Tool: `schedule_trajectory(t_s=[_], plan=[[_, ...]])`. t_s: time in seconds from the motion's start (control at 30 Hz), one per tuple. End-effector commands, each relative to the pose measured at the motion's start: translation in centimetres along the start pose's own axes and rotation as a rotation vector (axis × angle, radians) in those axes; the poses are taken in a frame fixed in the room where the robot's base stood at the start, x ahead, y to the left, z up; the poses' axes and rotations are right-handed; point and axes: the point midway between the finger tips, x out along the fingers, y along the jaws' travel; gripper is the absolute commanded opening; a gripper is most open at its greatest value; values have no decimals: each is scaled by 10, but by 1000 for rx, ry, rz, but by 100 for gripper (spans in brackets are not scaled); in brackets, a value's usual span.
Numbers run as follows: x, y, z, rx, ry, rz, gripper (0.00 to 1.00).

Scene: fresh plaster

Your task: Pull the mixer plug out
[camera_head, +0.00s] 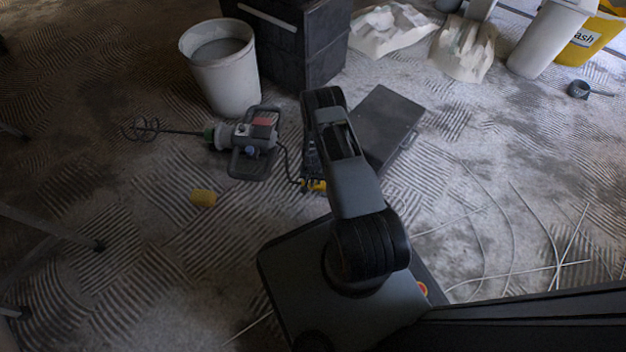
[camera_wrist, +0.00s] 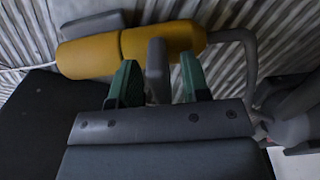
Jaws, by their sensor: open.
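The mixer (camera_head: 248,140), grey with handles and a long whisk, lies on the floor at centre left in the head view. Its dark cable runs right to a yellow plug connection (camera_head: 316,185), partly hidden by my arm. In the wrist view, two yellow cylinders meet end to end at a seam: a left part (camera_wrist: 88,57) and a right part (camera_wrist: 165,39). A grey cable (camera_wrist: 246,45) curves from the right one. My gripper (camera_wrist: 157,77) is open just below them, its green fingers on either side of a grey upright piece (camera_wrist: 156,60). Contact cannot be told.
A pale bucket (camera_head: 225,75) and a dark box (camera_head: 300,45) stand behind the mixer. A flat dark case (camera_head: 385,125) lies right of my arm. Thin pale strips (camera_head: 515,270) are scattered at right.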

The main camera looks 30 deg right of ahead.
Motion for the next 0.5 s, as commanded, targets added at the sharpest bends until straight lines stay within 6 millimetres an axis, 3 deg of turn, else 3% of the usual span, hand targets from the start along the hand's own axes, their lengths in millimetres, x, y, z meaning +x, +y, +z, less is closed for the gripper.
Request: schedule_trajectory(t_s=[0.27,0.5], plan=[[0,0,0,0,0,0,42],[0,0,0,0,0,0,19]])
